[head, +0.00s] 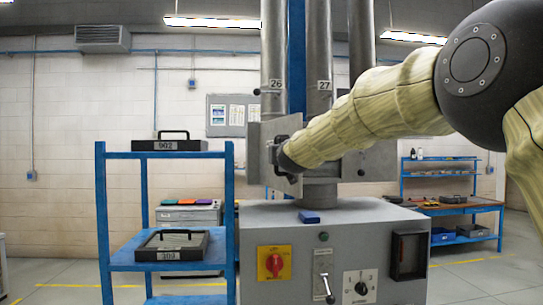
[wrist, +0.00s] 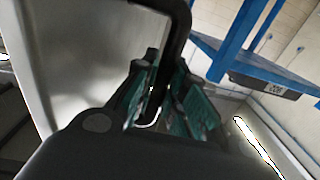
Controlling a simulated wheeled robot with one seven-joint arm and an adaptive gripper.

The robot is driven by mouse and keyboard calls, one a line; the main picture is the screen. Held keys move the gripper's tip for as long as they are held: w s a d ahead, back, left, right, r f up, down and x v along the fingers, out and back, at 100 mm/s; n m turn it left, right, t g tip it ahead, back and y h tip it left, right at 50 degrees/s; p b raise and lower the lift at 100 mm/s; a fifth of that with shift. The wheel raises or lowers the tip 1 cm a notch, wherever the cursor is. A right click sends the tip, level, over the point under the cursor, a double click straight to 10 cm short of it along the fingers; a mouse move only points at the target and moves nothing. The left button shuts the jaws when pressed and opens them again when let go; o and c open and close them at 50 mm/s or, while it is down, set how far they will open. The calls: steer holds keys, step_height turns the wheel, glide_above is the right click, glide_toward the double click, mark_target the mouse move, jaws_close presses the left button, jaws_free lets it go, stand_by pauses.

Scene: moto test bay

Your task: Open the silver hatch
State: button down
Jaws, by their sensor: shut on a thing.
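The silver hatch (head: 254,150) is a flat grey metal plate at the pipes above the grey machine. It stands at an angle, seen partly edge-on; my arm hides its right side, so I cannot tell how far open it is. In the wrist view its smooth silver face (wrist: 70,60) fills the left. A dark bar handle (wrist: 183,35) arches from the hatch and runs down to my gripper (wrist: 168,108). The green-padded fingers are shut on this handle. In the head view my gripper (head: 278,160) is at the hatch, with its fingertips small and partly hidden.
A blue shelf (head: 165,155) with black-handled cases stands close on the left. A blue workbench (head: 450,208) stands at the right rear.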

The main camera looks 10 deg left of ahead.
steer(key=shift+w+d+r, duration=0.1)
steer(key=shift+d, duration=0.1)
steer(key=c, duration=1.5)
jaws_free()
steer(key=shift+d, duration=0.1)
steer(key=shift+o, duration=0.2)
steer(key=v, duration=1.2)
